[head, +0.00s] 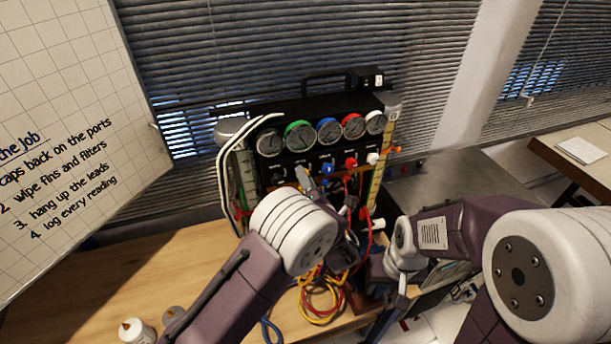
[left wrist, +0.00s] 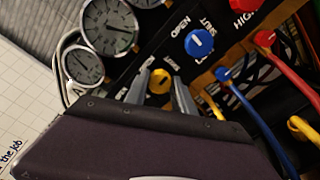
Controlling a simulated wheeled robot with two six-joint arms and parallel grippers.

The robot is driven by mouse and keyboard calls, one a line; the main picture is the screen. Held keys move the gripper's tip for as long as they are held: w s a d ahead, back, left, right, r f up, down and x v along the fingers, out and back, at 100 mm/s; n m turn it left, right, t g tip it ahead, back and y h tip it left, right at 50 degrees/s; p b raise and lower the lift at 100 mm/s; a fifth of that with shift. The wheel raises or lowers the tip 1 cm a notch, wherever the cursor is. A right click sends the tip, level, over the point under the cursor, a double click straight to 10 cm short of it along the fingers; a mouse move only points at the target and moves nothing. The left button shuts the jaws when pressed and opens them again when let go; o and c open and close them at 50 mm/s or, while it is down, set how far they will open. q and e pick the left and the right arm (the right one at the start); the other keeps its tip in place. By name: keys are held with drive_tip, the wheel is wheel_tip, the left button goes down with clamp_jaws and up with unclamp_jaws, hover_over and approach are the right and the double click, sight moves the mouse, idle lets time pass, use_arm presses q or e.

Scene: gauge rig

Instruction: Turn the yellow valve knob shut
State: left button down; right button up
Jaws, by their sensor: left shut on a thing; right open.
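The yellow valve knob (left wrist: 160,80) sits on the black front panel of the gauge rig, below the row of gauges. In the left wrist view the two grey fingers of my left gripper (left wrist: 162,92) are on either side of it, shut on it. Its pointer direction is too small to read. In the head view my left gripper (head: 309,181) is at the panel front and hides the knob. My right gripper (head: 402,291) is open and empty, low to the right of the rig, partly hard to make out.
A blue knob (left wrist: 199,43) with OPEN and SHUT labels is close beside the yellow one. Several gauges (head: 329,131) line the panel above. Coloured hoses (head: 320,296) coil in front of the rig. A whiteboard (head: 70,130) stands left; the table's left part (head: 110,282) is mostly clear.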

use_arm(q)
drive_tip(key=shift+m, duration=0.4)
drive_tip(key=c, duration=1.1)
unclamp_jaws()
drive_tip(key=shift+o, duration=0.2)
drive_tip(key=shift+d, duration=0.1)
